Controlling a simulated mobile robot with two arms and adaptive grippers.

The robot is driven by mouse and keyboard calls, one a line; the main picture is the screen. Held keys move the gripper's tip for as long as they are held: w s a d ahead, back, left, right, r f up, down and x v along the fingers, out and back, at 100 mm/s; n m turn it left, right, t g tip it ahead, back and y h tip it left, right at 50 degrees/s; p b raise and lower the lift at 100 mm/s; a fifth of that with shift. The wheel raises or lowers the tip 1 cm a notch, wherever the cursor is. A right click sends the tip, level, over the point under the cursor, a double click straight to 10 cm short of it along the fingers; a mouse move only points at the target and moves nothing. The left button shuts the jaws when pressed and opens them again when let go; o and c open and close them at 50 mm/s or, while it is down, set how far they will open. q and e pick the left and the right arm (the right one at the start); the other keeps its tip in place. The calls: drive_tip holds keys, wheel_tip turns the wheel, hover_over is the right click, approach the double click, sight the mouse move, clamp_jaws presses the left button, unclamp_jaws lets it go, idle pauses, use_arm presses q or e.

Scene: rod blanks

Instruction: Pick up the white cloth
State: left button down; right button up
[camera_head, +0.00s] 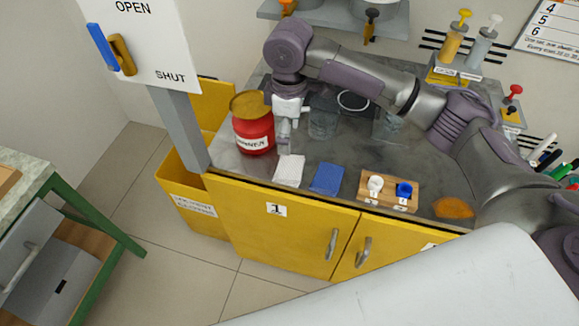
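The white cloth (289,171) lies flat and folded near the front edge of the grey worktop, left of a folded blue cloth (327,178). My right gripper (284,146) comes in on the arm from the right. It points down just above and behind the white cloth, apart from it as far as I can see. One finger hides most of the other, so its opening is unclear. My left gripper is not in view.
A red container with a round yellow-brown top (253,137) stands close left of my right gripper. Clear glass vessels (322,124) stand behind it. A wooden block (388,189) with a white and a blue piece sits right of the cloths. A sign post (180,130) rises at the left.

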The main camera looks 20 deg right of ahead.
sight(289, 165)
wheel_tip(289, 165, down, 12)
drive_tip(key=shift+r+p, duration=0.1)
drive_tip(key=shift+p, duration=0.3)
drive_tip(key=c, duration=0.6)
